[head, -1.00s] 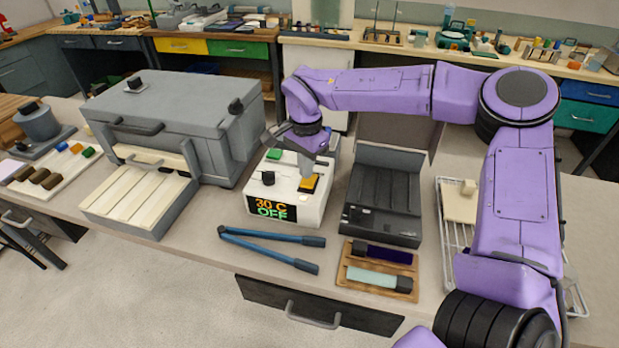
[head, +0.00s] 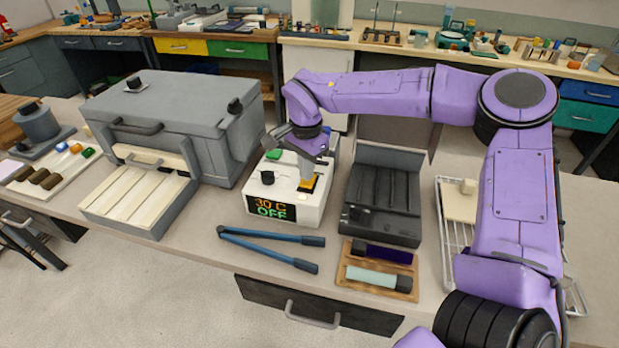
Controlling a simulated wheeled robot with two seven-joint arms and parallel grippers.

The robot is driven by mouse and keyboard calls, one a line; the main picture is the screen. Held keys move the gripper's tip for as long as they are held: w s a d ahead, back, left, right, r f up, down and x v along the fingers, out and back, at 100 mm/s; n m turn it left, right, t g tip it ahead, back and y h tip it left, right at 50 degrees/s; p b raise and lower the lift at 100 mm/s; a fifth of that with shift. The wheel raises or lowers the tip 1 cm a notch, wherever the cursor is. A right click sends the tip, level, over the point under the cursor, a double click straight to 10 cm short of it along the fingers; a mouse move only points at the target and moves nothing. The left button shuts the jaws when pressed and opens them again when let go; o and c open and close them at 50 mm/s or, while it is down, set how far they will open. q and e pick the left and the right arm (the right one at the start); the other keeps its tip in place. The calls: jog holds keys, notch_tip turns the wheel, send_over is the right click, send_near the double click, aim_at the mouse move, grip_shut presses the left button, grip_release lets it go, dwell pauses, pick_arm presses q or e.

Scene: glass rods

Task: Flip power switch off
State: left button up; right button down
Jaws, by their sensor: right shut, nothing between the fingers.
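The white control box (head: 307,212) stands on the bench right of the large grey furnace. Its front display (head: 270,207) reads "30 C" and "OFF". A yellow power switch (head: 313,184) is on its top right, partly hidden by my right gripper. A black knob (head: 267,178) and a green button (head: 273,154) are also on top. My right gripper (head: 306,181) is shut and empty, pointing down with its tips at the yellow switch; whether they touch it I cannot tell. My left gripper is not in view.
The grey furnace (head: 165,110) stands close on the left, with its slatted tray in front. A black ribbed tray unit (head: 382,195) stands close on the right. Blue tongs (head: 268,240) and a wooden rack (head: 378,290) lie in front. A wire rack is under my right arm.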

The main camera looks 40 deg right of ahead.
jog(key=shift+f+b, duration=0.35)
jog(key=shift+f, duration=0.6)
dwell(0.3)
jog(key=shift+s, duration=0.1)
notch_tip(320, 180, up, 7)
jog(key=p, duration=0.8)
jog(key=shift+r, duration=0.1)
jog(key=shift+d, duration=0.1)
